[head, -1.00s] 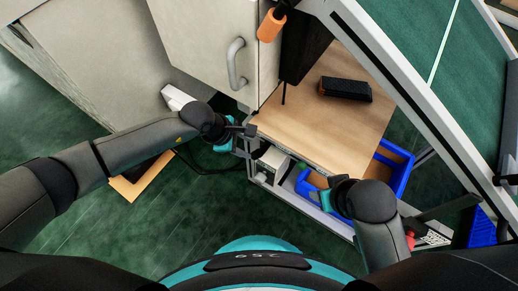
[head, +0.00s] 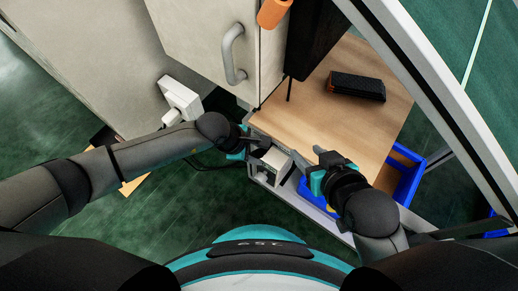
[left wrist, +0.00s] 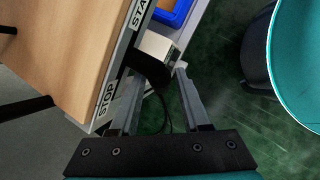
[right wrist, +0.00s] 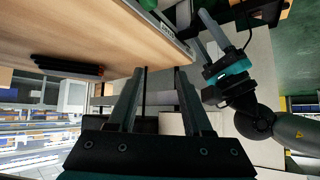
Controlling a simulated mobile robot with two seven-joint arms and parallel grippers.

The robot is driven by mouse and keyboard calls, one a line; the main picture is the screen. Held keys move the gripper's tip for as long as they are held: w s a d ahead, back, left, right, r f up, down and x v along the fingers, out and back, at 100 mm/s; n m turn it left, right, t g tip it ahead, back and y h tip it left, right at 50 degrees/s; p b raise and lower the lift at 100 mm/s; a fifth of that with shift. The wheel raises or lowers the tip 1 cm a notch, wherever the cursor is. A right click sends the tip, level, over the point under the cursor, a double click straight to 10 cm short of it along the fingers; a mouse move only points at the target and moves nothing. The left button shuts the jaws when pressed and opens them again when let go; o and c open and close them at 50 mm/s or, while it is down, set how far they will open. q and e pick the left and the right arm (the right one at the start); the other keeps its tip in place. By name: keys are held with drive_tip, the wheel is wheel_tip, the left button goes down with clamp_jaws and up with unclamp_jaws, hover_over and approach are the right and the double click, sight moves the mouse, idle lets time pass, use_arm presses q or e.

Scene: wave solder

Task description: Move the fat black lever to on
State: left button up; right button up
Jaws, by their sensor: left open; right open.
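The fat black lever (left wrist: 150,68) shows in the left wrist view at the table's edge, beside a pale box (left wrist: 158,44). Labels reading "STOP" (left wrist: 106,98) and "STA", cut off by the frame, are on that edge. My left gripper (left wrist: 156,78) is open, with the lever between its fingertips; I cannot tell whether they touch it. In the head view my left gripper (head: 247,144) is at the table's front left corner and mostly hides the lever. My right gripper (head: 324,160) is open and empty near the table's front edge; it also shows in the right wrist view (right wrist: 160,72).
The wooden table (head: 300,125) bears a black box-like object (head: 356,87). A pale cabinet with a handle (head: 233,54) stands at the left, with an orange part (head: 273,12) beside it. A blue bin (head: 408,175) is below the table. A white frame beam crosses the right.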

use_arm(q)
drive_tip(key=shift+w+d+f, duration=0.1)
drive_tip(key=shift+d+f, duration=0.15)
drive_tip(key=shift+f, duration=0.3)
clamp_jaws()
idle(0.4)
